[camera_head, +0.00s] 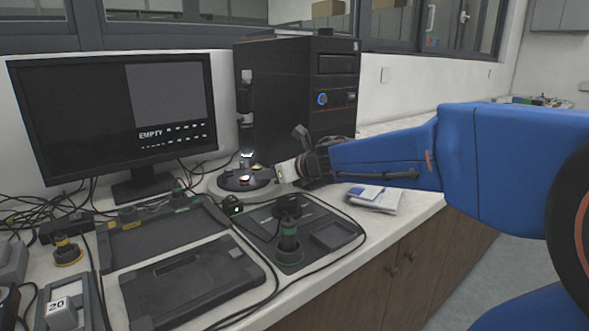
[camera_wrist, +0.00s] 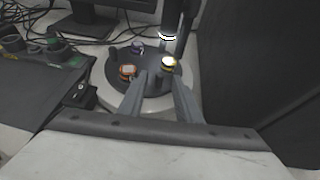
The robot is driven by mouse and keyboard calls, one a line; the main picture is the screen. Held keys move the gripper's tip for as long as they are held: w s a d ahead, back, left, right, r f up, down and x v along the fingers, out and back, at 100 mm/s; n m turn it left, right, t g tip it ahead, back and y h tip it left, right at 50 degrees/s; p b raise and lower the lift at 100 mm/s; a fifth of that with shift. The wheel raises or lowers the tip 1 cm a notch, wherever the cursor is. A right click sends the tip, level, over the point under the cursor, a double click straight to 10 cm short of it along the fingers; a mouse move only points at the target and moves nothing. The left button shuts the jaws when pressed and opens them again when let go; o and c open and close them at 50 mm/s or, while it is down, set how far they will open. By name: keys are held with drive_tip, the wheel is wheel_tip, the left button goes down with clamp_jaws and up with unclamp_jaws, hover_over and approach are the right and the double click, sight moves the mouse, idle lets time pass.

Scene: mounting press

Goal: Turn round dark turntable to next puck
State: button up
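The round dark turntable (camera_wrist: 151,72) sits on a pale round base at the top middle of the wrist view. It also shows in the head view (camera_head: 232,183), partly hidden by my gripper. An orange-rimmed puck (camera_wrist: 127,72) is on its left side and a grey-blue puck (camera_wrist: 137,47) is at the back. A brightly lit yellow-rimmed puck (camera_wrist: 168,62) is on the right, under a lit microscope-like column (camera_wrist: 168,34). My gripper (camera_wrist: 159,82) is open, its fingers apart over the turntable's near side with nothing seen between them. Contact cannot be told.
A monitor (camera_head: 165,105) reading "EMPTY" stands behind at left, and a black computer tower (camera_head: 285,90) stands close behind the turntable. Dark trays (camera_head: 190,285) and a dark mat with a green-banded post (camera_head: 289,240) fill the front. Loose cables run across the bench.

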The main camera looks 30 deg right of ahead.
drive_tip(key=v, duration=1.5)
drive_tip(key=shift+s, duration=0.3)
drive_tip(key=shift+d+r, duration=0.1)
drive_tip(key=shift+r, duration=0.05)
drive_tip(key=shift+c, duration=0.7)
